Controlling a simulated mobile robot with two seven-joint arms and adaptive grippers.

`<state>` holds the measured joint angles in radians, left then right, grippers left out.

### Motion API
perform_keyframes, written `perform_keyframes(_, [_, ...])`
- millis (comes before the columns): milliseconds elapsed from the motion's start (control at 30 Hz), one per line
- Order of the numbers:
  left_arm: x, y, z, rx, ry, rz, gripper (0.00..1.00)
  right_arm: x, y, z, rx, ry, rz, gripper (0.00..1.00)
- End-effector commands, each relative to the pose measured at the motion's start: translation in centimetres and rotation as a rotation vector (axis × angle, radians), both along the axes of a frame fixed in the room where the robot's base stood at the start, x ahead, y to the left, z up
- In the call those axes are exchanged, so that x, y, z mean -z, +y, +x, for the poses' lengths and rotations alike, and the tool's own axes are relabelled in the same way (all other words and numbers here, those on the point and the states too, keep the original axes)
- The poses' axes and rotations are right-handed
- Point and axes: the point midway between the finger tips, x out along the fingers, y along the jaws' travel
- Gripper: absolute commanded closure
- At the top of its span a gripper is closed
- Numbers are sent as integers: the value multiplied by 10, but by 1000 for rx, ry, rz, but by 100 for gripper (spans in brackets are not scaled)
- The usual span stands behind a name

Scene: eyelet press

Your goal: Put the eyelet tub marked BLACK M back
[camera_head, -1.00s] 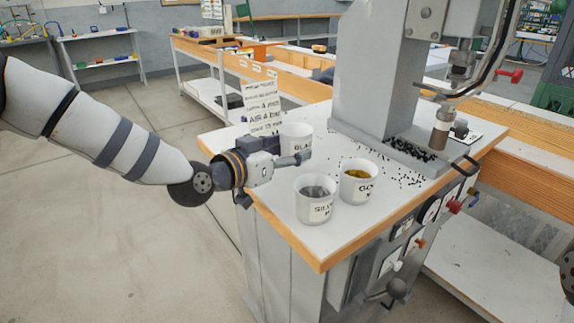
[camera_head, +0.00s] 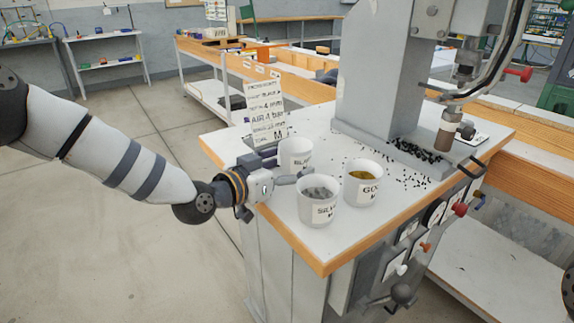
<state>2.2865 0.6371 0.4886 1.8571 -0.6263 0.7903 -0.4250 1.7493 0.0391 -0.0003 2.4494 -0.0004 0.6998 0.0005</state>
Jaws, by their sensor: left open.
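The white tub marked BLACK (camera_head: 296,154) stands near the left edge of the press table (camera_head: 330,240). Its lower part is partly hidden by a finger, and its contents are not visible. My left gripper (camera_head: 282,166) comes in from the left and is open, one finger in front of the tub and the other at its left rear. I cannot tell whether they touch it. The SILVER tub (camera_head: 321,212) with grey eyelets stands in front, and the GOLD tub (camera_head: 362,187) with yellowish eyelets stands to its right. My right gripper is not in view.
A printed card (camera_head: 264,112) stands behind the BLACK tub. The grey press column (camera_head: 378,75) rises at the back, with loose black eyelets (camera_head: 415,152) around its base. Knobs and gauges line the table's right front side. The table's front corner is clear.

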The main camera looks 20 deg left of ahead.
Motion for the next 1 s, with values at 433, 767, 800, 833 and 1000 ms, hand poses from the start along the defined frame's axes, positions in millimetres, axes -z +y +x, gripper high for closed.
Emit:
perform_keyframes(433, [-28, 34, -74, -2, -14, -3, 25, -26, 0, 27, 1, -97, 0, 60])
perform_keyframes(767, [-26, 48, -109, 0, -3, 0, 25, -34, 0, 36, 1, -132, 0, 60])
perform_keyframes(800, [-25, 48, -109, 0, -1, 0, 25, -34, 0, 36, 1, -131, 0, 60])
perform_keyframes(833, [-24, 48, -109, 0, -1, 0, 25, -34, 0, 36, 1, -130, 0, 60])
perform_keyframes(1000, [-24, 48, -108, 0, 0, 0, 25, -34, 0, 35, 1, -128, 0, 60])
